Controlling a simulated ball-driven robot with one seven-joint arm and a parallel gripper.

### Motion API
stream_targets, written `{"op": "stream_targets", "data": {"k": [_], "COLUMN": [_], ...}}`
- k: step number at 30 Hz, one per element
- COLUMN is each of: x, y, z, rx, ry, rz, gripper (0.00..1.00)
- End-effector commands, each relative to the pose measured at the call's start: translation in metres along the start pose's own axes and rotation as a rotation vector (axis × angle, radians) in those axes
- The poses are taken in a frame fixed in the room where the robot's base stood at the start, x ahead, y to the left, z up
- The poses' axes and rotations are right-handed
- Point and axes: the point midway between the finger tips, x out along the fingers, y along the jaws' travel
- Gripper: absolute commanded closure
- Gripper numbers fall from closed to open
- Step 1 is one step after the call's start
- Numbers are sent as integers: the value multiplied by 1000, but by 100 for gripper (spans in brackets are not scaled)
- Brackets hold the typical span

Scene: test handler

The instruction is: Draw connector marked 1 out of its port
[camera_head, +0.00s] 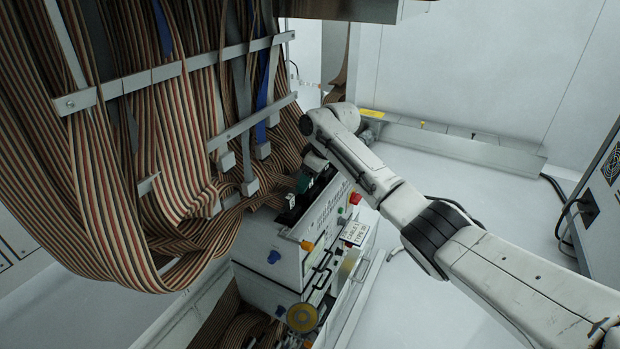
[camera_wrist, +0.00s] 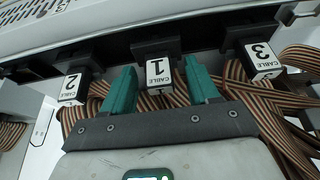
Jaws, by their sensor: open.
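The connector marked 1 (camera_wrist: 159,74) is a black block with a white "CABLE 1" label, seated in the dark port strip in the wrist view. My gripper (camera_wrist: 161,80) has two teal fingers, one on each side of this connector, with gaps visible between them and the label. The gripper is open. In the head view my gripper (camera_head: 303,184) is at the dark slot of the white machine, and the connector cannot be made out there.
Connector 2 (camera_wrist: 71,84) is to the left and connector 3 (camera_wrist: 262,58) to the right, close beside the fingers. Striped ribbon cables (camera_head: 130,180) hang in a dense mass at the left. The white machine (camera_head: 275,262) carries knobs and buttons. Open floor (camera_head: 470,200) lies to the right.

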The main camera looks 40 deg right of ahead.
Motion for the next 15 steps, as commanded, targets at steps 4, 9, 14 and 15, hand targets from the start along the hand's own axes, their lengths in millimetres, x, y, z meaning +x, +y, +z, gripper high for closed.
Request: {"op": "stream_targets", "data": {"k": [4,9,14,15], "x": [0,0,0,0], "y": [0,0,0,0], "z": [0,0,0,0], "rx": [0,0,0,0], "ry": [0,0,0,0], "rz": [0,0,0,0], "gripper": [50,66,82,85]}}
